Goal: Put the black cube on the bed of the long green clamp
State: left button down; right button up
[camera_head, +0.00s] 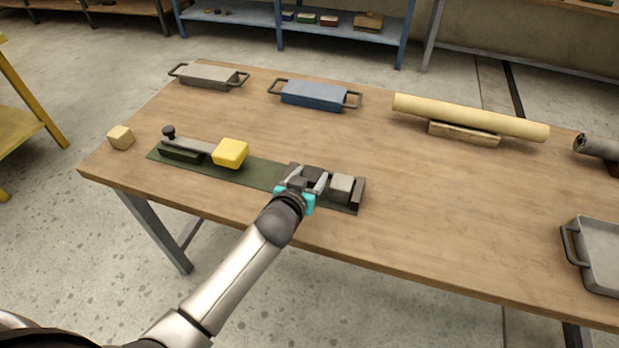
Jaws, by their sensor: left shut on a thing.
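The long green clamp (262,174) lies along the front left of the table. A dark green block under a grey bar with a black knob (169,132) is at its left end, and a dark end stop (358,194) is at its right end. My left gripper (311,181) is over the right part of the bed, shut on the black cube (313,173). The fingers partly hide the cube, and I cannot tell whether it touches the bed. A yellow block (230,152) and a grey cube (341,186) are on the clamp, left and right of the gripper. My right gripper is out of view.
A beige cube (120,137) sits at the table's left corner. A grey tray (208,74) and a blue tray (314,94) stand at the back. A cream roll (468,116) rests on a wooden block. A larger grey tray (598,254) is at the right. The table's middle is clear.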

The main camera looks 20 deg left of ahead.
pick_arm(q)
jog(key=shift+f, duration=0.1)
jog(key=shift+c, duration=2.1)
grip_release()
jog(key=shift+r, duration=0.2)
jog(key=p+v, duration=0.3)
jog(key=v, duration=0.9)
